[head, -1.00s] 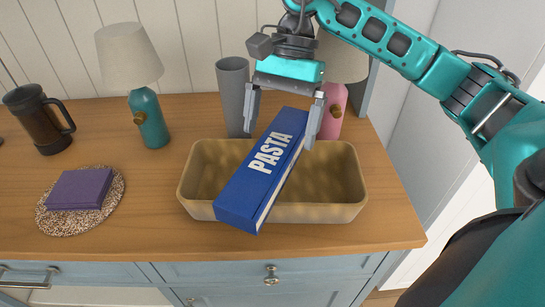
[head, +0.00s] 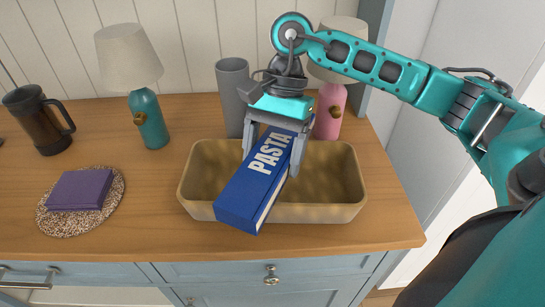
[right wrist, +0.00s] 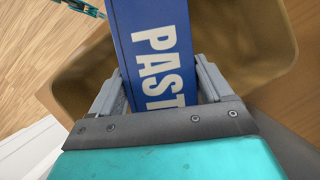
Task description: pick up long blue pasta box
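The long blue pasta box (head: 262,178), with white PASTA lettering, leans tilted in the tan bin (head: 350,180). Its near lower end rests over the bin's front rim, and its far end is raised. My right gripper (head: 270,160) is at the far upper part of the box, with one finger on each side. In the right wrist view the box (right wrist: 155,50) runs between the two fingers (right wrist: 158,85), which look open with narrow gaps beside it. Firm contact does not show.
A grey cup (head: 232,90) stands behind the bin, and a pink lamp (head: 330,108) is close behind my right gripper. A teal lamp (head: 150,118), dark mug (head: 38,120) and purple book (head: 80,189) on a round mat are at the left.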

